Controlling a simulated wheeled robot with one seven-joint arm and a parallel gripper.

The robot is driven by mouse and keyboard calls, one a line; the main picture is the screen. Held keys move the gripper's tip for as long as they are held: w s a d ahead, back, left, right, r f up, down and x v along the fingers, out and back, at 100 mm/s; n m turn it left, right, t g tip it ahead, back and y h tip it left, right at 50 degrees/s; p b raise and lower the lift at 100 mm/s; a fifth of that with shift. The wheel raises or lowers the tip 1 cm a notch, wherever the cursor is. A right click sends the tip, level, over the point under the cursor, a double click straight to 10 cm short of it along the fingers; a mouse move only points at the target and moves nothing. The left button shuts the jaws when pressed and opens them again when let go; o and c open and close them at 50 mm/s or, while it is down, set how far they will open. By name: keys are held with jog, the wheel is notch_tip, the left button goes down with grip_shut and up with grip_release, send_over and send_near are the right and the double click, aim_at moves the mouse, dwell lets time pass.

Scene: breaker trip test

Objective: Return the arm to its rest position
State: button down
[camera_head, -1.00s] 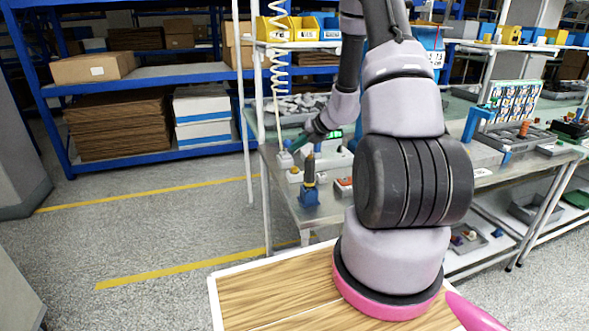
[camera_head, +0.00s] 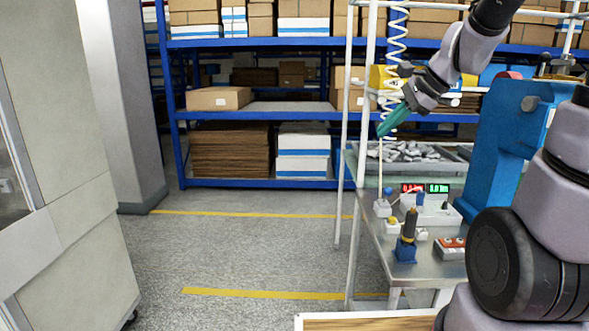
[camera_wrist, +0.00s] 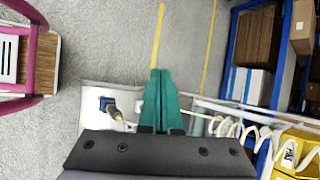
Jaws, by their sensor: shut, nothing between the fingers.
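My gripper (camera_head: 393,120) has green fingers and is raised above the left end of the metal workbench (camera_head: 372,232), in front of the blue shelving. In the wrist view its fingers (camera_wrist: 160,100) lie together, with nothing between them. My arm comes in from the right of the head view. Below the gripper on the bench stand a white tester (camera_head: 432,212) with red and green lit displays, a blue holder with a dark-handled tool (camera_head: 407,240) upright in it, and a box with red buttons (camera_head: 450,247).
White bench posts (camera_head: 343,130) and a coiled white cable (camera_head: 393,60) are close to the gripper; the cable also shows in the wrist view (camera_wrist: 240,130). Blue shelves (camera_head: 320,185) with boxes stand behind. A tall blue stand (camera_head: 500,130) is at right. The left floor is clear.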

jog(key=s+d+r+n+t+h, duration=0.1)
jog(key=s+r+n+h, duration=0.1)
jog(key=s+n, duration=0.4)
jog(key=s+d+r+n+h, duration=0.1)
jog(key=s+r+n, duration=0.3)
jog(key=s, duration=0.4)
jog(key=shift+d+r+n+t+h, duration=0.15)
jog(key=shift+d+n+t+h, duration=0.35)
jog(key=shift+n, duration=0.4)
dwell(0.5)
